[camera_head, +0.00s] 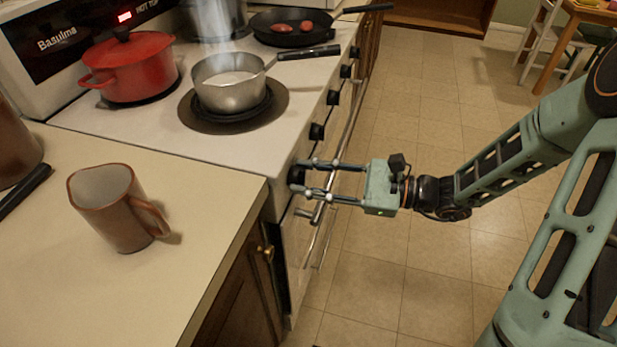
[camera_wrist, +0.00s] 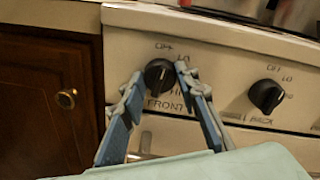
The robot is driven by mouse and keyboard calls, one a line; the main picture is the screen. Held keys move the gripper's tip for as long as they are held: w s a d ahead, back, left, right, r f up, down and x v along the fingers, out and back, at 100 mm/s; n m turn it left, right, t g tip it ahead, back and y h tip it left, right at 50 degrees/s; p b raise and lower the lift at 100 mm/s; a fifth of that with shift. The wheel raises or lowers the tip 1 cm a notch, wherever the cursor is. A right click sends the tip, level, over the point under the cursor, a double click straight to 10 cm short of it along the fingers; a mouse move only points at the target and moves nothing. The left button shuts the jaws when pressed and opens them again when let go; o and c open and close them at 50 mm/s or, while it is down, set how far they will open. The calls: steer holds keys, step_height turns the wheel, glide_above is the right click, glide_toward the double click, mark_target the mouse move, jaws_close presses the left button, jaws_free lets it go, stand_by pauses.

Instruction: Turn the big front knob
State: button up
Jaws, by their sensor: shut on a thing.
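The big front knob (camera_wrist: 159,73) is round and black on the stove's white front panel, above the word "FRONT". In the head view the knob (camera_head: 297,174) is the nearest in the row on the stove front. My gripper (camera_head: 306,178) reaches it from the right with its two fingers around the knob. In the wrist view my gripper (camera_wrist: 158,82) has one fingertip on each side of the knob, shut on it. The knob's pointer is too dark to read clearly. A steaming metal saucepan (camera_head: 231,93) sits on the front burner.
A second black knob (camera_wrist: 266,96) is to the right. An oven handle (camera_head: 322,212) runs below the knobs. A brown mug (camera_head: 106,215) stands on the counter (camera_head: 205,210). A red pot (camera_head: 130,72) and a frying pan (camera_head: 270,37) are on the stove. The floor (camera_head: 420,270) is clear.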

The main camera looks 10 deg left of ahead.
steer(key=shift+n, duration=0.9)
steer(key=o, duration=1.1)
steer(key=shift+o, duration=0.2)
